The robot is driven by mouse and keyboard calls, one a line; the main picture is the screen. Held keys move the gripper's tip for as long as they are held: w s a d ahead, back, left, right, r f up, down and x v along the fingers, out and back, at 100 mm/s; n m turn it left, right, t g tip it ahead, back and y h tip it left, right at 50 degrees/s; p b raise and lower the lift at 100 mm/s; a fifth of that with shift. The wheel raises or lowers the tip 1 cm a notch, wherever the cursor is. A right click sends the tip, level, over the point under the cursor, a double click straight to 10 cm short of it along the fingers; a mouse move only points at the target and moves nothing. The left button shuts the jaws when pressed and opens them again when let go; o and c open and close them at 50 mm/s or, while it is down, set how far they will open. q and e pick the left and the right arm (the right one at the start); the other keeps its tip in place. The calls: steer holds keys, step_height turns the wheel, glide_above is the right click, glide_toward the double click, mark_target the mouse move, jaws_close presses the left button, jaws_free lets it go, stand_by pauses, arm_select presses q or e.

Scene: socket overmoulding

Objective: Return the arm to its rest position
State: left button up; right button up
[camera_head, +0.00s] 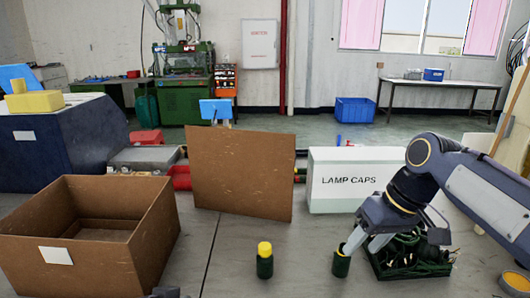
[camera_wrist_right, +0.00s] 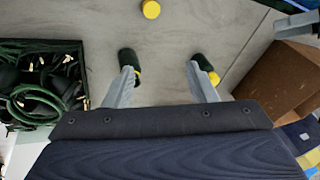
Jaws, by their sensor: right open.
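My right arm (camera_head: 465,185) reaches in from the right, bent downward. Its gripper (camera_head: 364,246) is open, with the fingers pointing down. One finger overlaps a small dark green socket (camera_head: 341,266) in the head view; I cannot tell whether they touch. Another green socket with a yellow top (camera_head: 264,260) stands to the left on the floor. In the right wrist view the open fingers (camera_wrist_right: 160,72) have nothing between them. One green socket (camera_wrist_right: 127,60) shows by the left fingertip, and the yellow-topped one (camera_wrist_right: 202,68) by the right. My left gripper is not in view.
A dark tray of cables (camera_head: 412,268) lies right beside the gripper. A white LAMP CAPS box (camera_head: 348,181) stands behind it. An open cardboard box (camera_head: 150,232) is at left, and a brown panel (camera_head: 240,174) stands mid-floor. A yellow round piece (camera_head: 515,281) lies at far right.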

arm_select(q)
steer(key=s+a+f+n+g+y, duration=0.1)
steer(key=s+a+f+n+g, duration=0.1)
steer(key=s+a, duration=0.35)
steer(key=s+a+f+n+g+y, duration=0.1)
steer(key=s+a+f+n, duration=0.1)
steer(key=s, duration=0.7)
arm_select(e)
steer(key=s+d+f+m+t, duration=0.1)
steer(key=s+f+m+t, duration=0.15)
steer(key=s+f, duration=0.6)
steer(key=s+f+m+t, duration=0.1)
steer(key=s+f+m, duration=0.3)
steer(key=s, duration=0.8)
arm_select(q)
step_height(320, 180, up, 19)
steer(key=p, duration=1.8)
arm_select(e)
step_height(320, 180, up, 17)
steer(key=n, duration=0.1)
